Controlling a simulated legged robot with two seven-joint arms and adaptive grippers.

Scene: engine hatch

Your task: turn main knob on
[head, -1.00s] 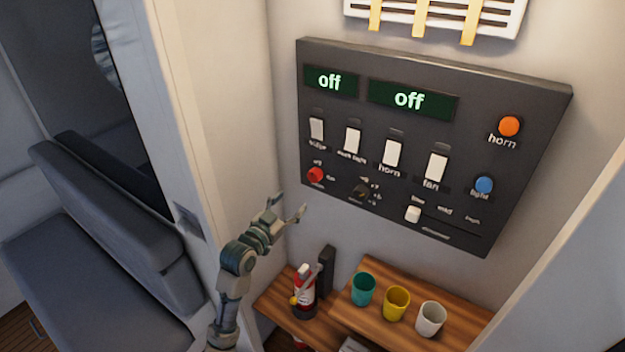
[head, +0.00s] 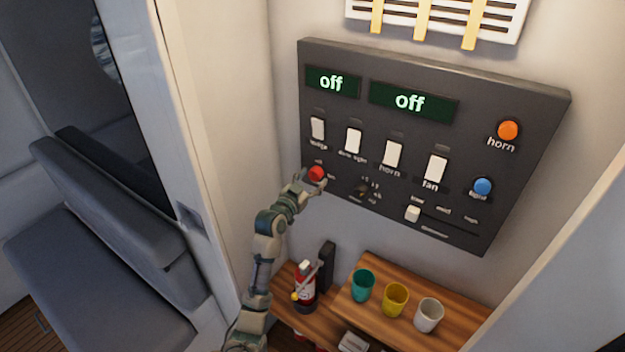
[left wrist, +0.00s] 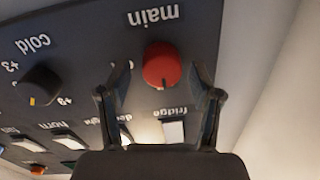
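The main knob is a round red knob (head: 316,174) at the lower left of the dark control panel (head: 480,110). In the left wrist view the red knob (left wrist: 162,65) sits under the upside-down label "main", with the fingers on either side of it. My left gripper (head: 308,182) is at the knob in the head view. In the left wrist view my left gripper (left wrist: 160,85) is open, with a finger each side of the knob's lower part and gaps visible. Both panel displays read "off". My right gripper is not in view.
A black knob (left wrist: 40,85) and white switches (left wrist: 173,132) are near the gripper. A slider (head: 412,214), blue button (head: 482,187) and orange button (head: 508,130) are farther right. Below, a wooden shelf (head: 385,325) holds cups, and a fire extinguisher (head: 304,285) stands beside it.

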